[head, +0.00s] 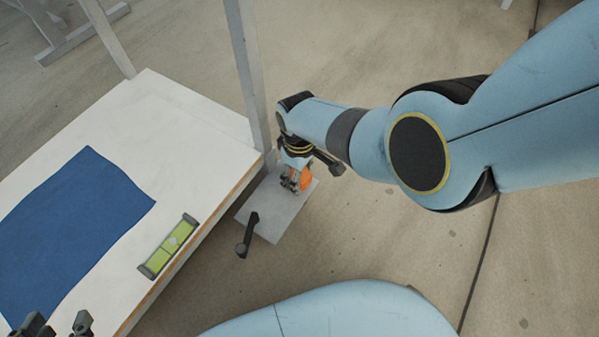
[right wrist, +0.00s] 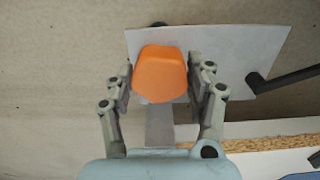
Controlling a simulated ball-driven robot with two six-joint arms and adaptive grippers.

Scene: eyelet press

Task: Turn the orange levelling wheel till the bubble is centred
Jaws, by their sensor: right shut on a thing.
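The orange levelling wheel (head: 306,180) stands by the grey plate beside the table's edge; it also shows in the right wrist view (right wrist: 161,74). My right gripper (head: 292,180) is shut on the wheel, with one finger on each side of it in the wrist view (right wrist: 163,85). The spirit level (head: 168,246), a green vial with dark ends, lies on the white table near its edge. A pale patch, seemingly the bubble, shows near the vial's middle; its exact centring is too small to tell. My left gripper (head: 58,322) is at the bottom left, partly cut off, its fingers apart and empty.
The white table (head: 190,115) carries a blue cloth (head: 75,225). A grey plate (head: 270,225) sits beside the table edge, with a dark crank handle (head: 248,235) on it. A grey post (head: 245,65) rises behind the plate. The floor to the right is open.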

